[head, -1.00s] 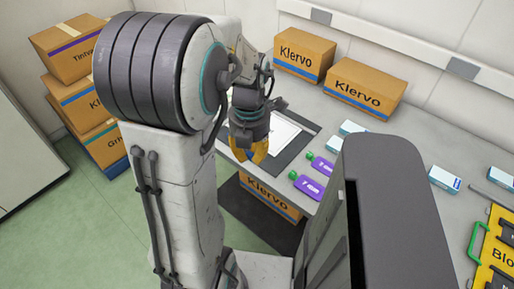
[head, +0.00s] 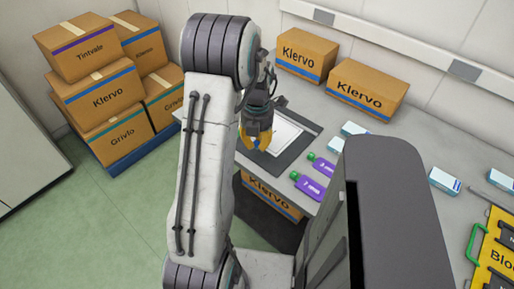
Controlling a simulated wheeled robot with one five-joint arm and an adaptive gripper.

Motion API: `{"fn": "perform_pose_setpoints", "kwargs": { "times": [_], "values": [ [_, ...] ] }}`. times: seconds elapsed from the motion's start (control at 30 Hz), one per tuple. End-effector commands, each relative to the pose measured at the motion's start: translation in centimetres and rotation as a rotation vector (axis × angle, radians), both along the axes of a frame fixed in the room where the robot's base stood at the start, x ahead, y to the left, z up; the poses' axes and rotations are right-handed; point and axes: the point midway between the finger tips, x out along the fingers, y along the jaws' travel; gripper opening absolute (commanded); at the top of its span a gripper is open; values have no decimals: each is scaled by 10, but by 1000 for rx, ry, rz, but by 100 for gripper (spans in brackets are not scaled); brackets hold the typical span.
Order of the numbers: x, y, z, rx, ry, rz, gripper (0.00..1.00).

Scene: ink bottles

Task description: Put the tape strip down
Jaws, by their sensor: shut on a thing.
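My gripper (head: 256,142), with yellow fingers, is over the left part of a white sheet (head: 286,134) on a dark grey mat (head: 296,152) on the bench. Its fingers are shut, pointing down, and the tape strip between them is too small and hidden to make out. I cannot tell whether the fingertips touch the sheet.
Two purple bottles with green caps (head: 310,187) lie right of the mat. Klervo cartons (head: 365,88) stand at the back of the bench (head: 400,150). Small white-and-blue boxes (head: 444,180) and a yellow case (head: 496,250) are farther right. Stacked cartons (head: 100,95) stand at left.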

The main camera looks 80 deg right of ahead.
Motion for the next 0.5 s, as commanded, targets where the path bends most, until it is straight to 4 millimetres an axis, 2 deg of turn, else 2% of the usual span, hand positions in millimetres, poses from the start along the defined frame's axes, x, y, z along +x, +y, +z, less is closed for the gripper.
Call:
{"fn": "perform_pose_setpoints", "kwargs": {
  "times": [0.2, 0.5],
  "values": [
    [0, 1, -25, 4, 0, 0, 7],
    [0, 1, -29, 1, -1, 0, 7]
  ]
}}
